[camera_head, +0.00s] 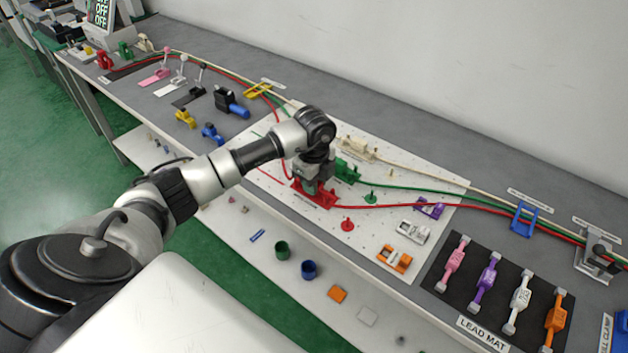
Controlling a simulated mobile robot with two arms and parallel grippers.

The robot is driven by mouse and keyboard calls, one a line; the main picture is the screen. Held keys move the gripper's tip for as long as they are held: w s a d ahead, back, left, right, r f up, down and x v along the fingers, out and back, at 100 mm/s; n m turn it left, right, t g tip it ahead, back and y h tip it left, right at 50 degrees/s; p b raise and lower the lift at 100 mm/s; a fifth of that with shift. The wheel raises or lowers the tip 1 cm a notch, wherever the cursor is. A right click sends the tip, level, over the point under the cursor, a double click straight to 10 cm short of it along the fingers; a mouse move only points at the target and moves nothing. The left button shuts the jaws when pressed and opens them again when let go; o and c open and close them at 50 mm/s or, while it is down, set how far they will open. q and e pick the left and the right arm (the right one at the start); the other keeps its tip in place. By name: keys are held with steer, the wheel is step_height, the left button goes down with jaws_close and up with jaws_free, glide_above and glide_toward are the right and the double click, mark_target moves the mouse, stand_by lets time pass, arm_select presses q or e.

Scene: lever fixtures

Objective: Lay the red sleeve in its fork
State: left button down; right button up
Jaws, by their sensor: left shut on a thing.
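The red fork (321,200) stands on the white pegboard near the middle of the bench. My left gripper (310,187) points down right at this fork and is shut. The red sleeve is hidden between its fingers and the fork, so I cannot tell how deep it sits. The red cable (392,206) runs from the gripper's place to the right, and another stretch comes in from the upper left. My right gripper is not in view.
A green fork (347,170) and a cream fork (358,149) stand close behind, with green and cream cables. A red peg (347,225) is just to the right. An orange holder (394,259) and a dark lead mat (445,285) lie further right.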

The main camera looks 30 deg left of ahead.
arm_select(q)
steer(key=shift+f, duration=0.2)
steer(key=shift+c, duration=2.1)
jaws_free()
steer(key=shift+r, duration=0.1)
steer(key=shift+r+p, duration=2.95)
steer(key=shift+r, duration=0.5)
